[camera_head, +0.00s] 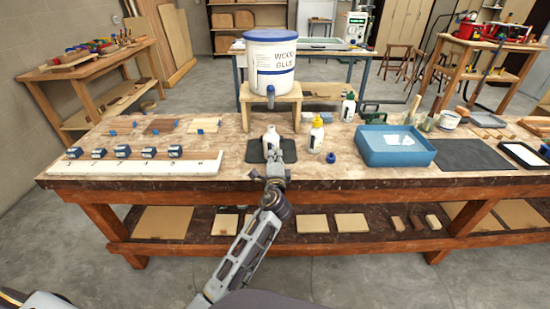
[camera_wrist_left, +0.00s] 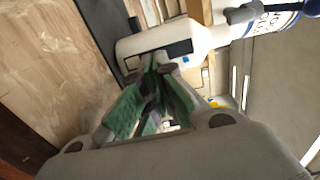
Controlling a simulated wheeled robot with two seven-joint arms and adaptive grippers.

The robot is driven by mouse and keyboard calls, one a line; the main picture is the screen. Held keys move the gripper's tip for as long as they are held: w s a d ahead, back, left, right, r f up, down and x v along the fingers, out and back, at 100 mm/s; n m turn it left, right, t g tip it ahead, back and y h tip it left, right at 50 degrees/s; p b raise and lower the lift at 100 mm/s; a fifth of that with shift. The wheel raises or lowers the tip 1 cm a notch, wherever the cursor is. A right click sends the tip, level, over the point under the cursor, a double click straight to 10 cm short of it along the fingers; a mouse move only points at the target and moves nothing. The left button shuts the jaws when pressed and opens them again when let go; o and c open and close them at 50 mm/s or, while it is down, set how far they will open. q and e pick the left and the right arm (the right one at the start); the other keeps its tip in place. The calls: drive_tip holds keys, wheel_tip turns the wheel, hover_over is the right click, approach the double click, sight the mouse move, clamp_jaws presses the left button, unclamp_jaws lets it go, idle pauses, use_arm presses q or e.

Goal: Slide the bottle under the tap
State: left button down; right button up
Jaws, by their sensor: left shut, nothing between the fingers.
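The white bottle (camera_head: 271,138), open at the top, stands upright on a dark mat (camera_head: 254,151) near the front of the workbench. The tap (camera_head: 270,93) sticks out low on the front of the white wood-glue bucket (camera_head: 270,58), which stands on a small wooden stand (camera_head: 296,103). The bottle is in front of and below the tap. My left gripper (camera_head: 275,156) is shut and empty, with its fingertips at the near side of the bottle. In the left wrist view the bottle (camera_wrist_left: 203,36) lies just past the green-padded fingers (camera_wrist_left: 155,72); I cannot tell if they touch.
A yellow-capped bottle (camera_head: 316,138) and a blue cap (camera_head: 330,157) stand to the right. Further right is a blue tray (camera_head: 395,158). A white numbered strip (camera_head: 130,170) with small blue boxes lies on the left. The bench top between strip and mat is clear.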

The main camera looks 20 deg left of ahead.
sight(275, 151)
use_arm(q)
drive_tip(key=x, duration=0.5)
drive_tip(key=shift+w+b, duration=0.1)
drive_tip(key=shift+b, duration=0.2)
drive_tip(key=shift+w+a, duration=0.2)
drive_tip(key=shift+w, duration=0.5)
drive_tip(key=shift+w+a, duration=0.1)
drive_tip(key=shift+w, duration=0.25)
use_arm(e)
drive_tip(key=r, duration=0.1)
drive_tip(key=w+a+r, duration=0.1)
drive_tip(key=r, duration=0.1)
drive_tip(key=shift+w+a, duration=0.1)
